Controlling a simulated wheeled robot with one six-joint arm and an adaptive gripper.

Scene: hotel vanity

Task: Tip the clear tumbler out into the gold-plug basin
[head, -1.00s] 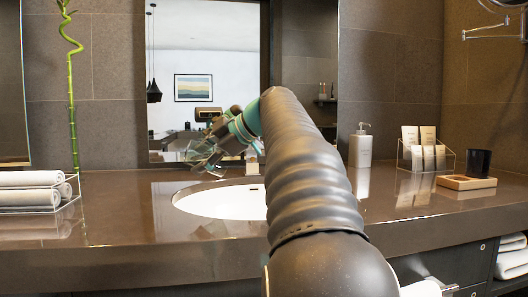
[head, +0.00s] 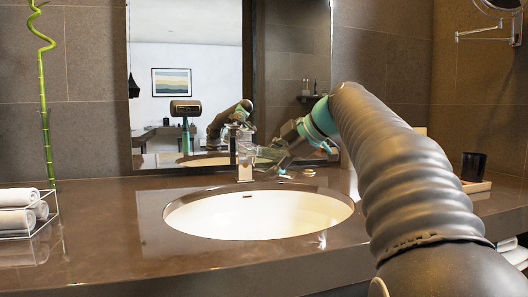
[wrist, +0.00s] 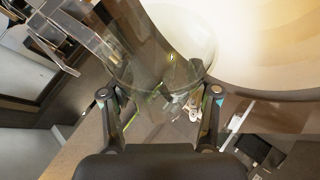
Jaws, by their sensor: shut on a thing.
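My gripper (wrist: 160,94) is shut on the clear tumbler (wrist: 130,55), which stretches up and left from the fingers in the wrist view. In the head view my gripper (head: 284,158) is behind the basin's back rim, right of the faucet. The tumbler there is faint and blends with the faucet and mirror; its exact tilt and contents cannot be told. The white oval basin (head: 258,216) is set in the brown counter, with a dark overflow slot in its back wall. Its pale bowl (wrist: 255,35) also shows in the wrist view. No gold plug can be made out.
A chrome faucet (head: 245,160) stands behind the basin, close to the gripper. The mirror (head: 190,95) rises behind it. Rolled towels (head: 18,209) lie at left. A black cup (head: 474,166) stands on a tray at right. The counter front (head: 110,240) is clear.

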